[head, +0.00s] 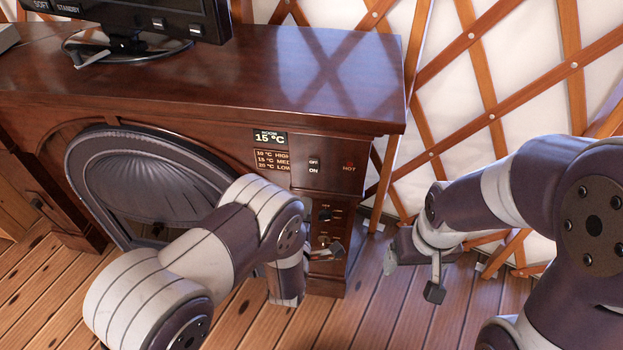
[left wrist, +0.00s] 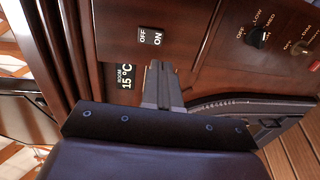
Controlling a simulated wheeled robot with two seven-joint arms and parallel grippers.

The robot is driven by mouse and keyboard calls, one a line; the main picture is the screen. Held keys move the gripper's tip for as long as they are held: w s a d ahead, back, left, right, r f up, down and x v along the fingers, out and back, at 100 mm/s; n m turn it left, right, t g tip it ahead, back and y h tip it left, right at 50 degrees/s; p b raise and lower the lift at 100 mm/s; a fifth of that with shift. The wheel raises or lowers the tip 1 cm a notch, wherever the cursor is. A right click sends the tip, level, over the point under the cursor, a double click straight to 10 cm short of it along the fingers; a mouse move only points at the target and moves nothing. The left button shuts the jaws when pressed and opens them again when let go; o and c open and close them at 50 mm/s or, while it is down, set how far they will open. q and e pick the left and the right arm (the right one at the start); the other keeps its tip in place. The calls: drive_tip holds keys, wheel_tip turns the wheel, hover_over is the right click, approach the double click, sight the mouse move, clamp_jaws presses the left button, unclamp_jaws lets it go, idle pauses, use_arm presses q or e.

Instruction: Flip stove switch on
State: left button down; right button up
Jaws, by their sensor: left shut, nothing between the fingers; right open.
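The stove switch (head: 313,168) is a dark rocker on the upper right front of the wooden stove, with OFF above ON. It also shows near the top of the left wrist view (left wrist: 150,37), turned sideways. My left gripper (head: 328,252) is low in front of the stove's right post, shut and empty. In the left wrist view its closed fingers (left wrist: 160,68) point toward the switch and end just short of the ON label in the picture; I see no contact. My right gripper (head: 413,277) is open and empty, hanging right of the stove.
A room display (head: 270,137) reads 15 °C left of the switch, and a red HOT mark (head: 349,166) is to its right. Knobs (left wrist: 257,38) sit lower on the post. A monitor (head: 130,20) stands on the stove top. A lattice wall (head: 500,75) is behind.

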use_arm(q)
drive_tip(key=w, duration=0.3)
drive_tip(key=w+d, duration=0.1)
drive_tip(key=w, duration=0.2)
drive_tip(key=w+f, duration=0.1)
drive_tip(key=w, duration=0.3)
drive_tip(key=shift+d+f, duration=0.1)
drive_tip(key=shift+d, duration=0.2)
drive_tip(key=shift+f+b, duration=0.35)
drive_tip(key=shift+b, duration=0.2)
drive_tip(key=shift+w+r+t, duration=0.15)
drive_tip(key=shift+r+t, duration=0.05)
drive_tip(key=shift+t, duration=0.1)
approach(313, 172)
drive_tip(key=s, duration=0.5)
drive_tip(key=shift+s+a+r, duration=0.2)
drive_tip(key=shift+a+r, duration=0.1)
drive_tip(key=shift+a, duration=0.1)
